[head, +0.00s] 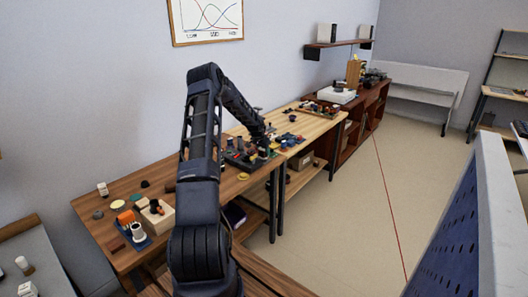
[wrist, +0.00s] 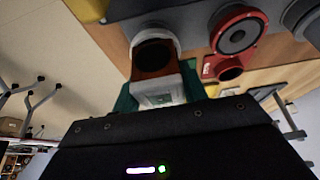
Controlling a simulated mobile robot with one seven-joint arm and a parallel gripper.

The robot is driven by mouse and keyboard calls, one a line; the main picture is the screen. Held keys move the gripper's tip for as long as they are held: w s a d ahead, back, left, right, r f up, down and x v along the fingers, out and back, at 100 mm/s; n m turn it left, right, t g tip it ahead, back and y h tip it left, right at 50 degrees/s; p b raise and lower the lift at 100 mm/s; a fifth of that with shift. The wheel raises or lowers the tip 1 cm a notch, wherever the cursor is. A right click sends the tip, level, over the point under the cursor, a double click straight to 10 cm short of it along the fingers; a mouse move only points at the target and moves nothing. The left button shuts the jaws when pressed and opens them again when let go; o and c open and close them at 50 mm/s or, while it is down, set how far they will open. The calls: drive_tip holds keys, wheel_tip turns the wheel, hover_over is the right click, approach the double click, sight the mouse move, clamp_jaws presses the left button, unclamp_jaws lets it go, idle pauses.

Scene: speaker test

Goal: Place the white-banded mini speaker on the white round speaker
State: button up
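In the wrist view a small speaker with a white band around a dark round front (wrist: 155,52) and an orange-brown body sits directly before my gripper. A pale block with green on both sides lies between it and the gripper housing. In the head view my gripper (head: 262,143) is low over a crowded dark tray on the wooden table. Its fingers are too small and dark there to read, and I cannot tell whether they hold the white-banded speaker. A round speaker with a pale grey rim (wrist: 302,20) is cut by the wrist view's right edge; I cannot confirm it is the white one.
A red-ringed round speaker (wrist: 238,30) and a smaller red piece (wrist: 229,68) are close beside the banded speaker. The dark tray (head: 236,162) is crowded with small items. The near left table (head: 185,190) holds more small things. Bare floor lies to the right.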

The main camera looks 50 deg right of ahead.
drive_tip(key=o, duration=0.3)
drive_tip(key=shift+r, duration=0.15)
drive_tip(key=v, duration=1.2)
